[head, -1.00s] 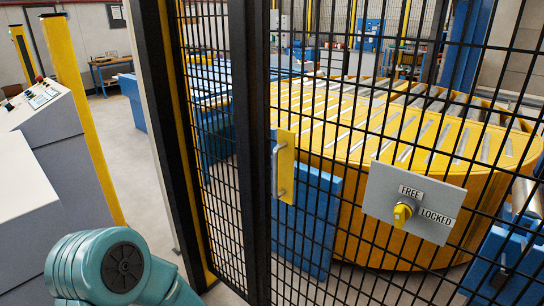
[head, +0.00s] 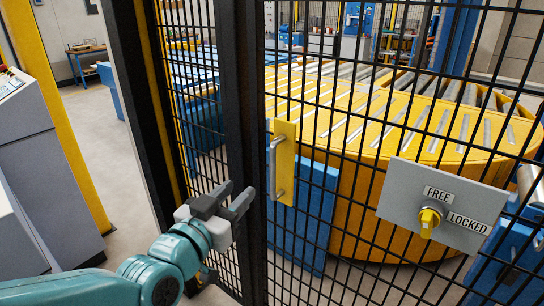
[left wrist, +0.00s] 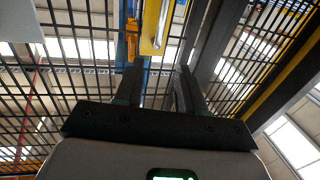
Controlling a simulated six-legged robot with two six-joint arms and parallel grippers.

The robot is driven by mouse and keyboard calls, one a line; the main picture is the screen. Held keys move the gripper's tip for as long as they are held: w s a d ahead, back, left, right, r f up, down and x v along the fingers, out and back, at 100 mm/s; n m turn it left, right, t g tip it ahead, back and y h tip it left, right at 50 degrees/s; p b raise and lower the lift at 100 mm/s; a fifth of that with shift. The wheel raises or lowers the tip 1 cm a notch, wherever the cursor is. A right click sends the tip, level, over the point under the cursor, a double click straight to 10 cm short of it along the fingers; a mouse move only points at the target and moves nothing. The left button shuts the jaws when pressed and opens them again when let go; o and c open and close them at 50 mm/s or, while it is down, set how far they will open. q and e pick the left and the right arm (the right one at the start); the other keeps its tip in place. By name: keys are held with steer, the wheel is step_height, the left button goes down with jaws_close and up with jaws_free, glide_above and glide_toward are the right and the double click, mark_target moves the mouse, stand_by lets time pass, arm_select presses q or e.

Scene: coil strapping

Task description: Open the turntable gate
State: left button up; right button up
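The mesh gate (head: 330,262) stands shut in front of me, its black frame post (head: 248,120) at its left. A yellow plate with a silver D-shaped handle (head: 277,168) is on it; the handle also shows at the top of the left wrist view (left wrist: 160,28). A grey panel (head: 395,205) on the gate carries FREE and LOCKED labels and a yellow knob (head: 428,222); I cannot tell surely which label it points to. My left gripper (head: 240,188) is open and empty, left of and a little below the handle, apart from it. My right gripper is out of view.
A yellow turntable with rollers (head: 345,210) and blue panels stand behind the mesh. A grey console (head: 45,170) and a yellow post (head: 75,150) stand at left. Grey floor (head: 125,165) is clear between the post and the fence.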

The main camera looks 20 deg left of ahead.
mark_target(272, 158)
arm_select(q)
steer(key=w+p, duration=0.1)
steer(key=w, duration=0.4)
steer(key=w+d+p, duration=0.1)
steer(key=w, duration=0.4)
steer(key=w+d+p, duration=0.1)
steer(key=w, duration=0.4)
steer(key=shift+d+f, duration=0.2)
steer(key=shift+w+r+p, duration=0.1)
steer(key=shift+w+p, duration=0.2)
steer(key=shift+w, duration=0.4)
steer(key=shift+s, duration=0.15)
jaws_close()
